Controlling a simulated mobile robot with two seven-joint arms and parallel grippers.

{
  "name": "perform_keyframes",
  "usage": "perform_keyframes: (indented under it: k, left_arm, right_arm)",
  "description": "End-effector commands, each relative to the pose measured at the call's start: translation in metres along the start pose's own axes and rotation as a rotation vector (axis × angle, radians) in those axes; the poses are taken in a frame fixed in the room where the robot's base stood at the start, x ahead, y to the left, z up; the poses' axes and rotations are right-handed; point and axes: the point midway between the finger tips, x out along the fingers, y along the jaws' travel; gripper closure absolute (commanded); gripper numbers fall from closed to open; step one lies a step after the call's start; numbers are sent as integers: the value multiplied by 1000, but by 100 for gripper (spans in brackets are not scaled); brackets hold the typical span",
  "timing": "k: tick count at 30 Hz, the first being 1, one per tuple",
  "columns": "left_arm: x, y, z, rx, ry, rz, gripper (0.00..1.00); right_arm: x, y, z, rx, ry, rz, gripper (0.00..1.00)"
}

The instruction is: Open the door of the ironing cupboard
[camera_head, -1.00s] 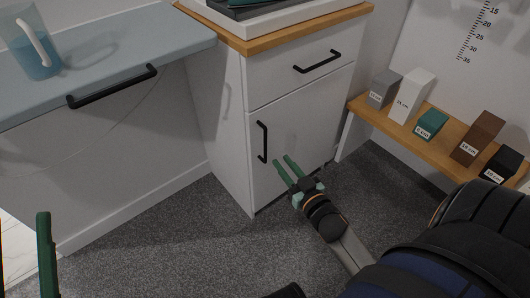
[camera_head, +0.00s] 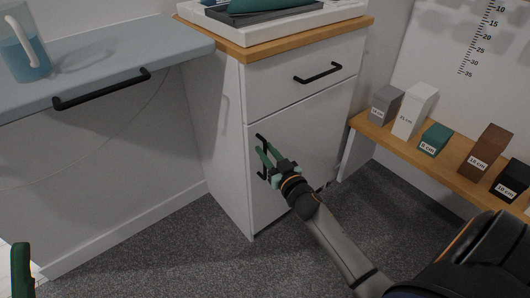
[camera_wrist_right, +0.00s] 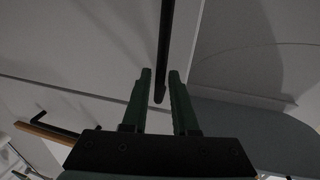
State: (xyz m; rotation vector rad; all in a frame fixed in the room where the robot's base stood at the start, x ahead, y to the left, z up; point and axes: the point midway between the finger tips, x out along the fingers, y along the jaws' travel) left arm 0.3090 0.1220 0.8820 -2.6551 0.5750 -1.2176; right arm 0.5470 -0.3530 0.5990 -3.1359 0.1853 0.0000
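The white ironing cupboard has a lower door (camera_head: 308,135), which looks shut, with a black vertical handle (camera_head: 261,137) near its left edge. My right gripper (camera_head: 266,155) is at this handle, covering its middle. In the right wrist view, the handle (camera_wrist_right: 166,40) runs down between the two green fingertips of the gripper (camera_wrist_right: 160,75). The fingers are apart, with a gap to the handle; I cannot tell whether either touches it. One green finger of my left gripper (camera_head: 21,270) shows at the lower left, away from the cupboard.
Above the door is a drawer with a black handle (camera_head: 318,74). A blue-grey worktop (camera_head: 110,65) with a black bar handle (camera_head: 102,90) and a jug (camera_head: 24,50) is at left. A low wooden shelf (camera_head: 403,150) with several blocks stands at right. Carpet (camera_head: 190,240) in front is clear.

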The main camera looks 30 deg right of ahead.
Motion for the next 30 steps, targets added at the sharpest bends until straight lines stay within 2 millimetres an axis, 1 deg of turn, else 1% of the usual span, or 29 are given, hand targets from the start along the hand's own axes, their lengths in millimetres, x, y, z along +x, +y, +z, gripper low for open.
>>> perform_keyframes:
  k: [1, 4, 13, 20, 21, 30]
  left_arm:
    - [-2, 1, 2, -3, -1, 0, 50]
    - [-2, 1, 2, -6, -2, -1, 50]
    - [-2, 1, 2, -7, -2, -1, 50]
    - [-2, 1, 2, -6, -2, 1, 50]
    - [-2, 1, 2, -6, -2, 2, 50]
    - [-2, 2, 2, -5, -1, 6, 50]
  right_arm:
    - [4, 0, 0, -1, 1, 0, 73]
    - [9, 0, 0, -1, 0, 0, 73]
    - [10, 0, 0, -1, -1, 0, 73]
    - [10, 0, 0, 0, 0, 0, 99]
    - [10, 0, 0, 0, 0, 0, 100]
    - [10, 0, 0, 0, 0, 0, 100]
